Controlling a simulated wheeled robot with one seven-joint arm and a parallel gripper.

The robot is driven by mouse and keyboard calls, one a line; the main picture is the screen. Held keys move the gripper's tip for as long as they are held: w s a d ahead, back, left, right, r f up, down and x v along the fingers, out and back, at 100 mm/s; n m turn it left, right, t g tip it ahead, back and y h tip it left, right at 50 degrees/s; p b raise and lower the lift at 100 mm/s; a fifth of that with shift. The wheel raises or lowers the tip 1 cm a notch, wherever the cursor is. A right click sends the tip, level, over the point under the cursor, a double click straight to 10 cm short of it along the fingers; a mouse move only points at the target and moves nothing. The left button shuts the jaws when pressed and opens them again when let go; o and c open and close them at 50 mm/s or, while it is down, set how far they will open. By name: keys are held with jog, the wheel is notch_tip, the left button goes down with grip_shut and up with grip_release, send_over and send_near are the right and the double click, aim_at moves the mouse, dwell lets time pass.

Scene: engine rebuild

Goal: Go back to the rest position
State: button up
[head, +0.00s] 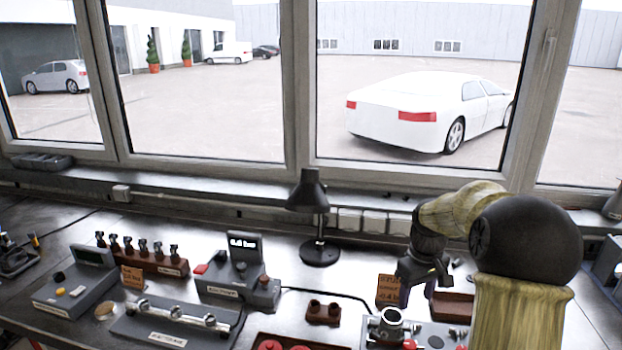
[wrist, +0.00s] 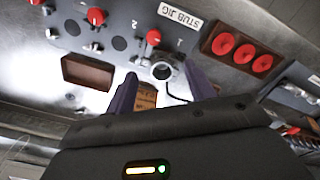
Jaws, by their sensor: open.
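My gripper (head: 418,290) hangs over the right part of the bench, pointing down, with its dark purple fingers apart. In the wrist view my gripper (wrist: 160,85) is open, with nothing seen held between the fingers. The grey stub jig (wrist: 125,28) lies beyond the fingertips, with red knobs and a metal ring socket (wrist: 163,70). In the head view the jig (head: 450,333) is partly cut off at the bottom edge. A small wooden sign (head: 388,290) stands beside the gripper, and part of it shows between the fingers.
A black lamp (head: 320,252) stands behind, left of my gripper. A brown tray (head: 452,306) sits just right of it. A grey device with a display (head: 240,285), a rail fixture (head: 170,325) and a brown rack (head: 150,262) fill the left. Windows (head: 415,90) line the back.

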jog(key=s+a+f+m+t, duration=0.1)
jog(key=s+a+f, duration=0.1)
jog(key=s+a, duration=0.5)
jog(key=s+a+f+m+t, duration=0.1)
jog(key=s+a+f+m, duration=0.1)
jog(key=s+a, duration=0.4)
jog(key=s, duration=0.5)
jog(key=shift+a+m, duration=0.3)
jog(key=shift+a, duration=0.05)
jog(key=shift+s, duration=0.1)
